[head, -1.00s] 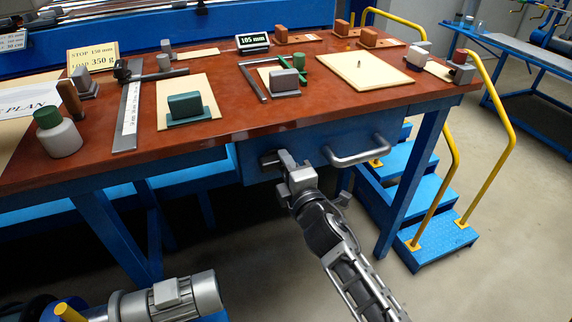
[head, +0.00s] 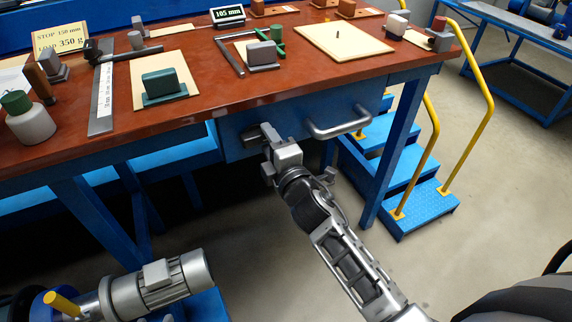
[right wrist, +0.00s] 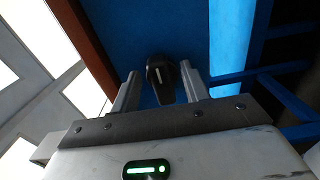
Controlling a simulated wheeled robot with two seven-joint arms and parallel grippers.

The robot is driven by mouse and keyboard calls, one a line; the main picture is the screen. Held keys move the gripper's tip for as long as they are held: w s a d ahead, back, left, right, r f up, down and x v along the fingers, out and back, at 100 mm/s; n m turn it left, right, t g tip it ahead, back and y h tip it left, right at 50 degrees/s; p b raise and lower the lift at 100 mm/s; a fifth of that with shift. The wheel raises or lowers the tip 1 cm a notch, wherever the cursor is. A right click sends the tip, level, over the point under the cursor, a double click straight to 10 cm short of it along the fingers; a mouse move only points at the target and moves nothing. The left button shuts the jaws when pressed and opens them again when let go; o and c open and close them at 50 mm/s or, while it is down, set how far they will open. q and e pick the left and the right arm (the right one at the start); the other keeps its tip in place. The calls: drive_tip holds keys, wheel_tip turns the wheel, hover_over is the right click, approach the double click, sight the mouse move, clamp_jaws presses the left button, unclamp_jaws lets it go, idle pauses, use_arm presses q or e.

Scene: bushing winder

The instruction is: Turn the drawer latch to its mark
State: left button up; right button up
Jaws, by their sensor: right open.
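The drawer latch is a small dark knob (head: 250,134) on the blue drawer front (head: 229,147), left of the metal drawer handle (head: 338,123). In the right wrist view the latch (right wrist: 160,76) is dark with a pale line along it. It shows between my two right fingers, with a visible gap on each side. My right gripper (head: 268,138) is open in front of the drawer, pointing at the latch. It partly hides the latch in the head view. I cannot make out the latch's mark. My left gripper is not in view.
The red-brown tabletop (head: 215,118) above the drawer carries blocks, pads and a display (head: 228,15). Blue steps (head: 415,208) with yellow rails stand right of the table leg. A grey motor (head: 160,283) is at the lower left. Floor at right is clear.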

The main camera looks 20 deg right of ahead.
use_arm(q)
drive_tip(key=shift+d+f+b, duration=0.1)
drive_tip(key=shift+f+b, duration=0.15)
drive_tip(key=shift+b, duration=0.45)
use_arm(e)
drive_tip(key=s, duration=1.4)
drive_tip(key=shift+s+d, duration=0.25)
drive_tip(key=shift+s, duration=0.15)
use_arm(q)
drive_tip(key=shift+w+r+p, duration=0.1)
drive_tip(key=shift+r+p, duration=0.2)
drive_tip(key=shift+p, duration=0.5)
use_arm(e)
drive_tip(key=s+a+f+m+g+y, duration=0.2)
drive_tip(key=s+a+f+m+g, duration=0.2)
drive_tip(key=s+f+m+g, duration=0.3)
wheel_tip(320, 180, down, 5)
drive_tip(key=s+m, duration=0.1)
drive_tip(key=m, duration=0.8)
drive_tip(key=shift+s+f+y, duration=0.2)
drive_tip(key=shift+s+y, duration=0.05)
drive_tip(key=shift+y, duration=0.15)
drive_tip(key=shift+a, duration=0.1)
